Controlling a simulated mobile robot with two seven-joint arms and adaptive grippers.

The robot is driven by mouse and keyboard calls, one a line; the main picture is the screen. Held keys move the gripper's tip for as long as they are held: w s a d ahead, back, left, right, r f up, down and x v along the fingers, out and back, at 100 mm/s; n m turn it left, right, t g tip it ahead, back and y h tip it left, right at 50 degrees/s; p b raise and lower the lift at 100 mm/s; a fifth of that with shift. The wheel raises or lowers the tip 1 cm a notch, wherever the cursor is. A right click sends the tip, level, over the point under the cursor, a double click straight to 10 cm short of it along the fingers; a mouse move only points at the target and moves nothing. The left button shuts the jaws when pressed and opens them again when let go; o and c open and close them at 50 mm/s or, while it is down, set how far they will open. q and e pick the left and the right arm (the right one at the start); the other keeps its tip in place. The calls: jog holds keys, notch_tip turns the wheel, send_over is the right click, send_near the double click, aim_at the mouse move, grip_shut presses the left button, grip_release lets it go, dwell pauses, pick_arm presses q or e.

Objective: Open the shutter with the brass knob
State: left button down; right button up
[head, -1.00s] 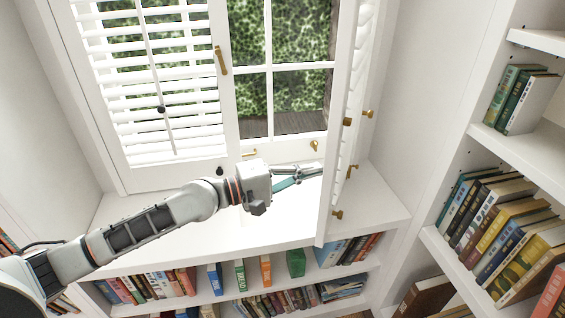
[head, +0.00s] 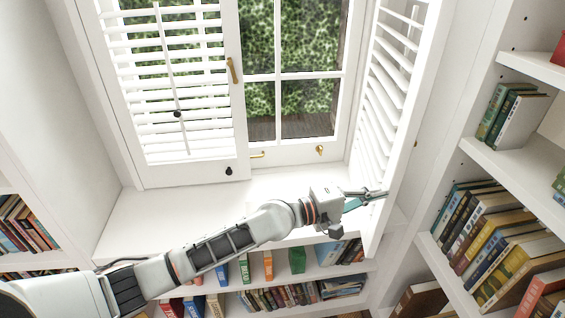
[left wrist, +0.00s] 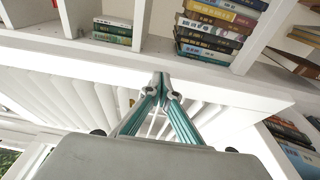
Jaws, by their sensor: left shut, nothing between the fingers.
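The right shutter (head: 391,75), white with louvres, stands swung out from the window toward the right wall, its louvred inner face toward the window. A small brass spot (head: 416,144) shows just past its outer edge; I cannot tell if it is the brass knob. My left gripper (head: 380,195) is shut and empty, its tips at the lower part of this shutter's inner face; contact is not clear. My right gripper is out of view.
The left shutter (head: 241,125) with a dark knob (head: 228,171) is closed over the window's left half. A white sill (head: 150,215) lies below. Bookshelves stand below the sill and at the right (head: 485,150), close to the open shutter.

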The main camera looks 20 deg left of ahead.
pick_arm(q)
jog(key=w+d, duration=0.2)
jog(key=d, duration=0.8)
jog(key=shift+d, duration=0.25)
jog(key=shift+w, duration=0.1)
